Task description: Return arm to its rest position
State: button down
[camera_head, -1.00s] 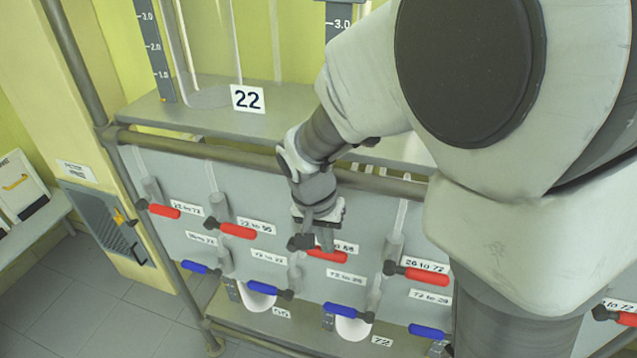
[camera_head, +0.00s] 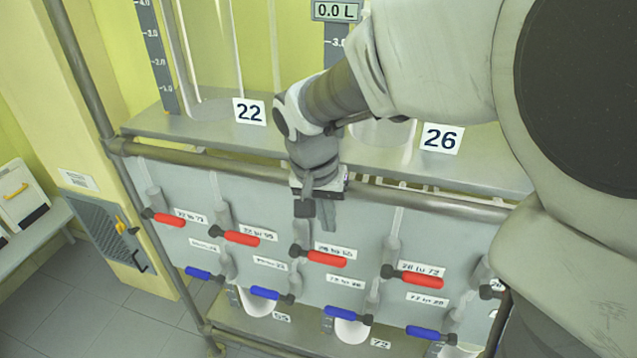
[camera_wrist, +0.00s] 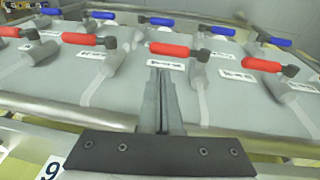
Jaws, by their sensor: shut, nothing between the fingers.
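My gripper (camera_head: 329,215) is shut and empty. In the head view it points down in front of the grey valve panel (camera_head: 270,275), above a red-handled valve (camera_head: 327,259) in the upper row, and looks apart from it. My arm comes in from the right and hides part of the shelf and panel. In the wrist view my closed fingers (camera_wrist: 159,75) stand in the middle, with red handles (camera_wrist: 180,50) beyond them and blue handles (camera_wrist: 209,29) farther off.
A grey pipe rail (camera_head: 230,165) runs along the panel top. Behind it, a shelf (camera_head: 185,128) holds glass vessels with signs 22 (camera_head: 249,112) and 26 (camera_head: 441,138). Several red and blue valve handles stick out from the panel. Open floor (camera_head: 75,310) lies at lower left.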

jog(key=s+d+r+n+t+y+b, duration=0.1)
jog(key=s+d+r+n+t, duration=0.1)
jog(key=s, duration=0.5)
jog(key=s+d+r+n+t, duration=0.1)
jog(key=s+d+r+t, duration=0.1)
jog(key=s+d+r, duration=0.2)
jog(key=shift+s+d+r+n+y+b, duration=0.15)
jog(key=shift+s+d+n+y+b, duration=0.25)
jog(key=shift+s+d, duration=1.2)
